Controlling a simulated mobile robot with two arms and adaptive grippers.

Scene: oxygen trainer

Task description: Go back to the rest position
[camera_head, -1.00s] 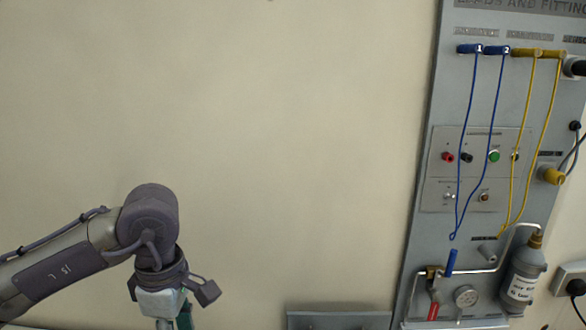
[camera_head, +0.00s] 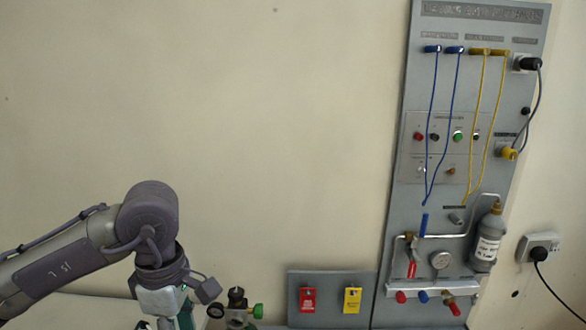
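My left arm comes in from the lower left. Its wrist bends downward, and the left gripper's fingers are cut off by the bottom edge, so I cannot see whether they are open or hold anything. My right arm and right gripper are not in view. The oxygen trainer's grey panel (camera_head: 398,232) stands against the wall at the right. Blue leads (camera_head: 430,110) and yellow leads (camera_head: 481,110) hang from its top. A gauge (camera_head: 440,260), a red-handled valve (camera_head: 411,268) and a grey bottle (camera_head: 487,240) sit at its lower part.
A regulator with a green-rimmed gauge (camera_head: 236,308) stands beside my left wrist. A wall socket (camera_head: 540,246) is at the far right. The wall above my arm is clear.

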